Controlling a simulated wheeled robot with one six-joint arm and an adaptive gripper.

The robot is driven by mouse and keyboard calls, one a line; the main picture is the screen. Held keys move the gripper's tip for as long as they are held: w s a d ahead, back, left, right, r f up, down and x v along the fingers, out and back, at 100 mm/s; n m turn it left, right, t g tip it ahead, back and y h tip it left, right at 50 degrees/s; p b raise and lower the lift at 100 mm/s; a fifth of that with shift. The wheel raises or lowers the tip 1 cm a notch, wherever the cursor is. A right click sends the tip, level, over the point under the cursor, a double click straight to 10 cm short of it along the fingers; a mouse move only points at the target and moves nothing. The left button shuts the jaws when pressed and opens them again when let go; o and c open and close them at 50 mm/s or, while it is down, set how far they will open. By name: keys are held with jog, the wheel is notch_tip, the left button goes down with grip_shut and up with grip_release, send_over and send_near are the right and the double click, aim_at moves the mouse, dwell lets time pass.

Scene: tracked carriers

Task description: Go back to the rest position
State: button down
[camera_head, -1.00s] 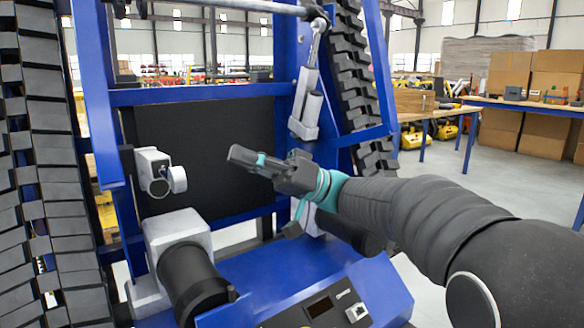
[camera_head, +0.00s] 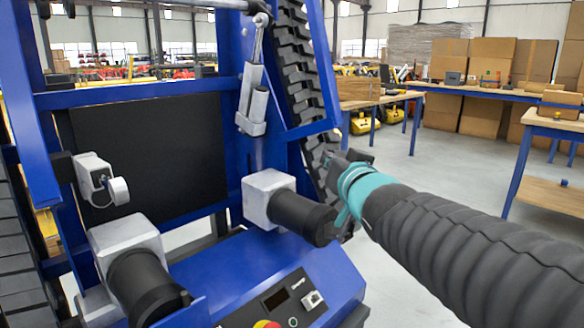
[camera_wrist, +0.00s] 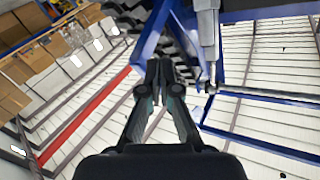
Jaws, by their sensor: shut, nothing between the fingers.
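My gripper (camera_head: 345,160) shows in the head view at the end of my arm, which reaches in from the lower right. It lies in front of the right track of the blue tracked carrier (camera_head: 190,85). In the wrist view my gripper (camera_wrist: 160,68) points up the picture with its fingertips together and nothing between them. Beyond the fingers the wrist view shows blue frame bars, a grey cylinder (camera_wrist: 208,45) and the track (camera_wrist: 130,18). I cannot tell the exact gap between my gripper and the track.
The carrier bears two motors with black ends (camera_head: 300,215) (camera_head: 145,285), a black panel (camera_head: 150,155) and a control panel (camera_head: 285,300). Workbenches (camera_head: 555,125) and cardboard boxes (camera_head: 490,70) stand at the right. Open floor (camera_head: 430,165) lies between carrier and benches.

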jog(key=s+d+f+g+h, duration=0.55)
jog(key=s+d+f, duration=0.25)
jog(key=s+f, duration=0.45)
jog(key=s+f+n+g+y+p, duration=0.1)
jog(key=s+f+g, duration=0.5)
jog(key=s+f, duration=0.3)
jog(key=s, duration=0.4)
jog(key=shift+d+f, duration=0.2)
jog(key=shift+f, duration=0.1)
jog(key=shift+s+y, duration=0.1)
jog(key=shift+y, duration=0.15)
